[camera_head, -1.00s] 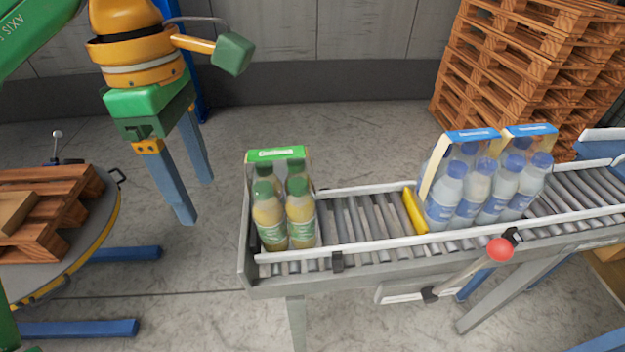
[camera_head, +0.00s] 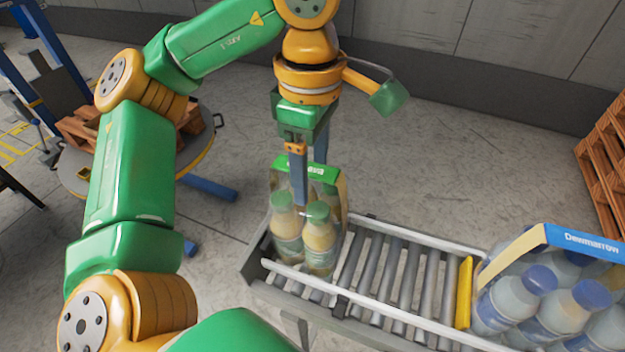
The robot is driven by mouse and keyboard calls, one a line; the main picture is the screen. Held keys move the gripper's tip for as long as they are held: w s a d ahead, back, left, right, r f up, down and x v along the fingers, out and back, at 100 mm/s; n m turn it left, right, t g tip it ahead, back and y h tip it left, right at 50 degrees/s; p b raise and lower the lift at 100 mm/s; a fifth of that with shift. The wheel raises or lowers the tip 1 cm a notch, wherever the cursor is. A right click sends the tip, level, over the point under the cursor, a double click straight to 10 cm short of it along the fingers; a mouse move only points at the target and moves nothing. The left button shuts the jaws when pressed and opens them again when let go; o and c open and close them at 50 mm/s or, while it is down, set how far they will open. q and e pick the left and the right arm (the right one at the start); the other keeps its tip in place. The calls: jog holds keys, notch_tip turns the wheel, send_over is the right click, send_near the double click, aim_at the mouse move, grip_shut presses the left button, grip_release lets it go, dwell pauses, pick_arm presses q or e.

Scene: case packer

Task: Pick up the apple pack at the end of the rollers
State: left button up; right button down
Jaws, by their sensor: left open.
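The apple pack (camera_head: 318,245) stands upright at the left end of the roller conveyor (camera_head: 388,272). It holds several pale yellow bottles with green caps under a green top band. My left gripper (camera_head: 308,182) points down at the pack, its blue-grey fingers apart. One finger hangs in front of the green band and the other shows behind it. I cannot tell whether the fingers touch the pack. My right gripper is not in view.
A yellow stop bar (camera_head: 464,292) crosses the rollers to the right of the apple pack. Beyond it stand blue-capped bottle packs (camera_head: 545,300). A round turntable with a wooden pallet (camera_head: 82,130) is behind my left arm. Stacked pallets (camera_head: 606,165) stand at the right edge.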

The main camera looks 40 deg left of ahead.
pick_arm(q)
jog(key=shift+w+d, duration=0.1)
jog(key=shift+w, duration=0.15)
jog(key=shift+s+a, duration=0.2)
jog(key=shift+s, duration=0.15)
jog(key=c, duration=1)
jog(key=shift+w, duration=0.1)
grip_shut()
